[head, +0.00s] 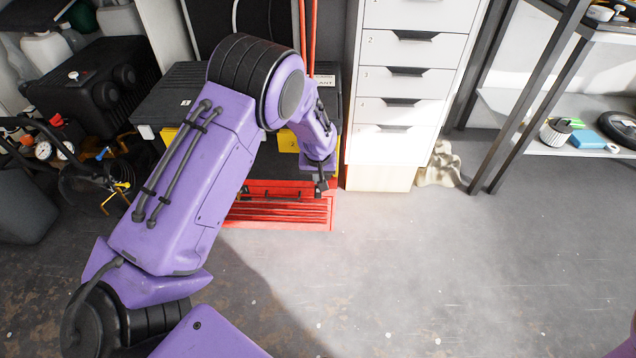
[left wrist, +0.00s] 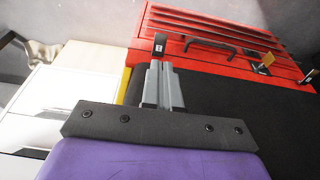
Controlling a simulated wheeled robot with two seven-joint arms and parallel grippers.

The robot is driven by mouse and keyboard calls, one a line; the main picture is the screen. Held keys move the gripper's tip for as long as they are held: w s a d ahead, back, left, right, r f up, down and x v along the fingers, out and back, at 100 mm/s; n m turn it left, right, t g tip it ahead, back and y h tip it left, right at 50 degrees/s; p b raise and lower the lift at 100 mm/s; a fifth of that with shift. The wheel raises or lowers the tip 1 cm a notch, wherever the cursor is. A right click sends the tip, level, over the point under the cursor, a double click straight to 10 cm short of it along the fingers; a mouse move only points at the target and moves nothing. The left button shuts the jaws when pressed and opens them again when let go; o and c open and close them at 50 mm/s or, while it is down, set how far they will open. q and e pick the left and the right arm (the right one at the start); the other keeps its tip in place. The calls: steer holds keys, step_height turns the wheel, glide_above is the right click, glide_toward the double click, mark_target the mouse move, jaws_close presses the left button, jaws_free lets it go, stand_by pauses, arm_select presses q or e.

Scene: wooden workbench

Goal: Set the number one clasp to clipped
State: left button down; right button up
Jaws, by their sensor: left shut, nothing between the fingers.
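A red toolbox (head: 285,222) with a ribbed top lies low on the floor by the cabinet. In the left wrist view the red toolbox (left wrist: 215,30) has a black handle (left wrist: 205,42). A dark clasp-like piece with a small white label (left wrist: 160,45) is at its near left edge. A second, gold-and-dark piece (left wrist: 265,63) stands farther right. I cannot read the numbers on either. My left gripper (head: 320,188) is shut and empty; in the left wrist view its fingertips (left wrist: 159,66) are close to the dark piece. I cannot tell whether they touch. My right gripper is out of view.
A black case with yellow parts (head: 287,140) stands behind the toolbox, partly hidden by my left arm. A white drawer cabinet (head: 405,85) is close on the right, and a metal rack (head: 545,90) stands beyond it. The floor (head: 440,270) in front is clear.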

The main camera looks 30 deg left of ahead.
mark_target(318, 197)
arm_select(q)
steer(key=b+x, duration=0.4)
steer(key=x, duration=0.7)
steer(key=shift+w+f, duration=0.1)
steer(key=shift+f, duration=0.3)
steer(key=shift+a, duration=0.1)
